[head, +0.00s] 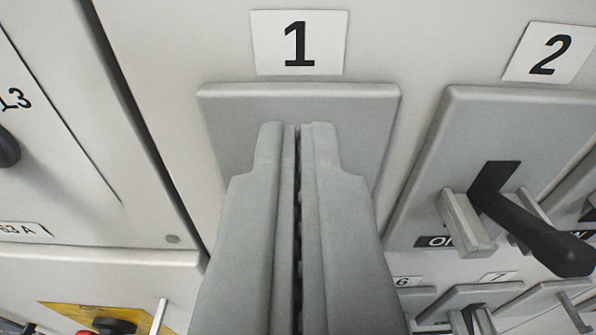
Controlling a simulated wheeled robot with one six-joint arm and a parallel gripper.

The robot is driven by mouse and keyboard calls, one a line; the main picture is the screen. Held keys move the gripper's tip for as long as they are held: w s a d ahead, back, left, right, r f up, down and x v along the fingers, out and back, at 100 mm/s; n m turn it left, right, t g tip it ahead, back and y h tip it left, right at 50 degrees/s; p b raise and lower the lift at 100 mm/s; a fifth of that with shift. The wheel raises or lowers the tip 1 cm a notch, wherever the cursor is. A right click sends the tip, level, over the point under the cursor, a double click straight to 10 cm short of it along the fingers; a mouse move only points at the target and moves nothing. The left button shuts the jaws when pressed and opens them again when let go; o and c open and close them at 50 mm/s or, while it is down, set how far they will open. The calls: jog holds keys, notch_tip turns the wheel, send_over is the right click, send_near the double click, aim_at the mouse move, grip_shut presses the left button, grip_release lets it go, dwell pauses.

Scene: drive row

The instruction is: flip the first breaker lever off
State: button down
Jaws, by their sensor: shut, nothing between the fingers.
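My gripper (298,128) is shut and empty, its two grey fingers side by side in the middle of the head view. The fingertips overlap the grey plate (230,115) of the first breaker, below the white label "1" (298,43). I cannot tell whether they touch the plate. The first breaker's lever is not visible; the fingers cover the middle and lower part of that plate.
To the right, breaker "2" (460,140) has a black lever (535,230) sticking out downward between two grey guards. Smaller breakers labelled 6 and 7 (497,278) sit lower right. At left is a panel marked L3 (50,150); a yellow plate (75,315) is below.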

jog(key=shift+s+f, duration=0.25)
jog(key=shift+f, duration=0.4)
jog(key=shift+s+f, duration=0.25)
jog(key=shift+f, duration=0.35)
jog(key=shift+s+f+t, duration=0.25)
jog(key=shift+f+t, duration=0.2)
jog(key=shift+t, duration=0.15)
jog(key=shift+s+f+t, duration=0.2)
jog(key=shift+f+t, duration=0.25)
jog(key=shift+t, duration=0.15)
jog(key=f+t, duration=0.2)
jog(key=t, duration=0.1)
jog(key=shift+s+f, duration=0.25)
jog(key=shift+s, duration=0.1)
jog(key=shift+r, duration=0.1)
notch_tip(320, 180, up, 4)
jog(key=s, duration=0.2)
jog(key=s+f, duration=0.7)
jog(key=shift+f, duration=0.3)
dwell(0.4)
